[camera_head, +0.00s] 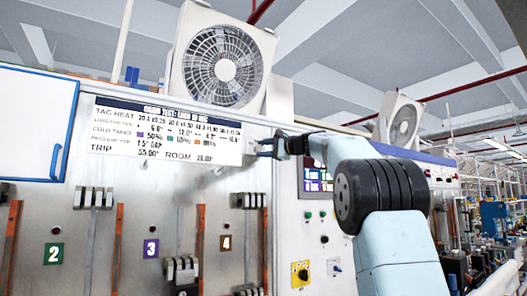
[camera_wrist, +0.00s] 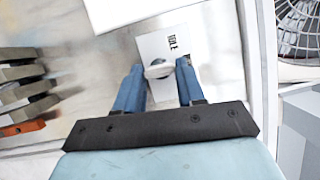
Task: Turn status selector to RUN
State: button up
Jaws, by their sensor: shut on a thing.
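The status selector (camera_wrist: 158,69) shows in the wrist view as a small grey rounded knob on a white plate with dark lettering (camera_wrist: 172,40), too small to read surely. My gripper (camera_wrist: 159,68) has its two blue fingers on either side of the knob and is shut on it. In the head view my gripper (camera_head: 262,147) reaches the panel just right of the printed test sheet (camera_head: 165,132). The selector is hidden behind my fingers there, and which position it points to cannot be told.
Numbered breaker bays (camera_head: 150,247) with metal blocks and copper bars lie below the sheet. A white fan (camera_head: 222,68) stands above. A yellow-plated switch (camera_head: 300,272), small buttons and a dark screen (camera_head: 317,178) are on the panel to the right, partly behind my arm.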

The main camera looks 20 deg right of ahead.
jog(key=shift+w+f+n+g, duration=0.15)
jog(key=shift+f+n+g, duration=0.2)
jog(key=shift+n, duration=0.15)
jog(key=o, duration=0.8)
jog(key=shift+o, duration=1.2)
jog(key=shift+r, duration=0.25)
jog(key=shift+s, duration=0.2)
jog(key=v, duration=1.3)
jog(key=shift+s+d+f, duration=0.15)
jog(key=shift+s+d, duration=0.05)
jog(key=shift+s, duration=0.05)
